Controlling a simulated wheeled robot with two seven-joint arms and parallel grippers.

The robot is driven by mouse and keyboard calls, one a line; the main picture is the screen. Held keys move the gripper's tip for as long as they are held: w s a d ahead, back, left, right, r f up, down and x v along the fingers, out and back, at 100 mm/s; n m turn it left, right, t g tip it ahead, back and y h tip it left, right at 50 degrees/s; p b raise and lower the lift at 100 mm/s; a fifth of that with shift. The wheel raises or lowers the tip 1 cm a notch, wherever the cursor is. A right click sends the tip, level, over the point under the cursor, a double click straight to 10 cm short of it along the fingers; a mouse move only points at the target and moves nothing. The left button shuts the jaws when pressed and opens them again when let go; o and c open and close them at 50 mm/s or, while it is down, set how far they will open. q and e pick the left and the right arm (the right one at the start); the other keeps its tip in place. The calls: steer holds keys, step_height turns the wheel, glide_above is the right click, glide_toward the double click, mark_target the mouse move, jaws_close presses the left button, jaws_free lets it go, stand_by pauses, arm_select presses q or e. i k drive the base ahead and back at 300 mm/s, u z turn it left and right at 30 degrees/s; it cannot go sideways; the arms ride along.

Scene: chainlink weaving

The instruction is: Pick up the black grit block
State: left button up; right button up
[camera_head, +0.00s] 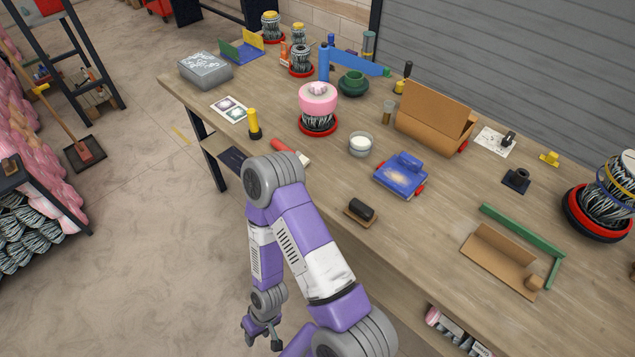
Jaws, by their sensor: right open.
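A small black block (361,209) lies on a brown base at the near edge of the wooden workbench (440,215), just right of my raised purple and white arm. It looks like the black grit block, though its surface texture is too small to tell. My right gripper (262,341) hangs low beside the bench, over the floor, below and left of the block. It is open and empty, well apart from the block. My left gripper is not in view.
Near the block are a blue pad (401,177), a white-filled jar (361,144) and a red-handled tool (289,151). A cardboard tray (500,262) and green strip (524,232) lie to the right. Bare benchtop surrounds the block. My forearm overlaps the bench's front edge.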

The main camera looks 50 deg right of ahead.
mark_target(360, 212)
steer(key=i, duration=1.05)
steer(key=z, duration=2.2)
